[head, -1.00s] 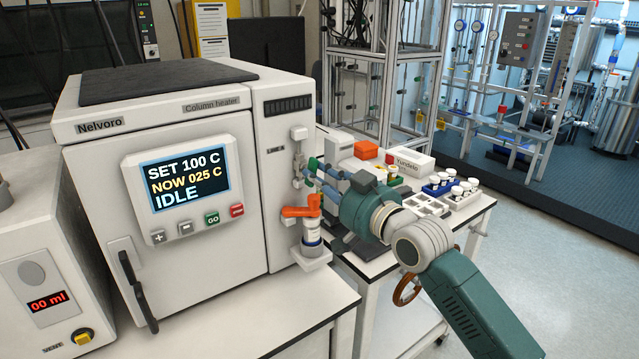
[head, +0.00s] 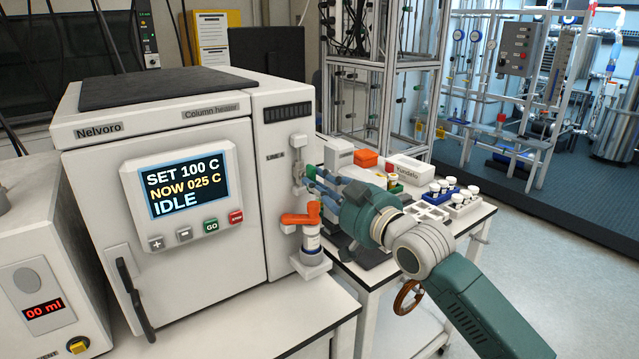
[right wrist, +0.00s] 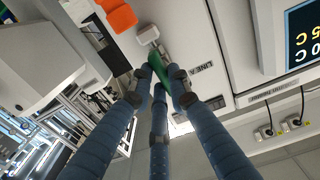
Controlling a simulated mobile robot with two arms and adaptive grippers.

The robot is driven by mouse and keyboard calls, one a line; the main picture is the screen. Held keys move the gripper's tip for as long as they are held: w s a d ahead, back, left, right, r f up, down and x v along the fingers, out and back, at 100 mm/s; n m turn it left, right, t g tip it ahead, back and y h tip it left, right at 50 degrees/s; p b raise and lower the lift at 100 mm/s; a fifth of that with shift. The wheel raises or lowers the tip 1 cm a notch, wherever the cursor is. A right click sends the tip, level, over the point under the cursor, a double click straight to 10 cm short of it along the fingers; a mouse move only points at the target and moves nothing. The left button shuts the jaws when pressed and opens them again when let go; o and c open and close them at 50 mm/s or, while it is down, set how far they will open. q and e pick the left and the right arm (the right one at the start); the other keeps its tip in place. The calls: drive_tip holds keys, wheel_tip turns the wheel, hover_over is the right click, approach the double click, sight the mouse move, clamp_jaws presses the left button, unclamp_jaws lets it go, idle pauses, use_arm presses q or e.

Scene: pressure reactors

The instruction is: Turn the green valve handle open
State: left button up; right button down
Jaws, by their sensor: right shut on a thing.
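The green valve handle (right wrist: 158,68) shows in the right wrist view between my fingertips, by the "LINE A" label on the heater's side panel. In the head view a bit of the green handle (head: 311,171) shows at the fingertips, mostly hidden by them. My right gripper (head: 313,178) comes in from the right and is shut on the handle; its blue fingers also close around it in the right wrist view (right wrist: 160,75). An orange handle (head: 301,217) sits on a white fitting just below. My left gripper is not in view.
The column heater (head: 180,170) reads SET 100 C, NOW 025 C, IDLE. A white unit with a red display (head: 40,310) stands at the left. Right of the heater, a side table holds vial racks (head: 462,205) and a white box (head: 412,168). Floor is free at the far right.

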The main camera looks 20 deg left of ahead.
drive_tip(key=c, duration=1.6)
unclamp_jaws()
drive_tip(key=shift+c, duration=0.2)
drive_tip(key=v, duration=1.2)
drive_tip(key=shift+f, duration=0.1)
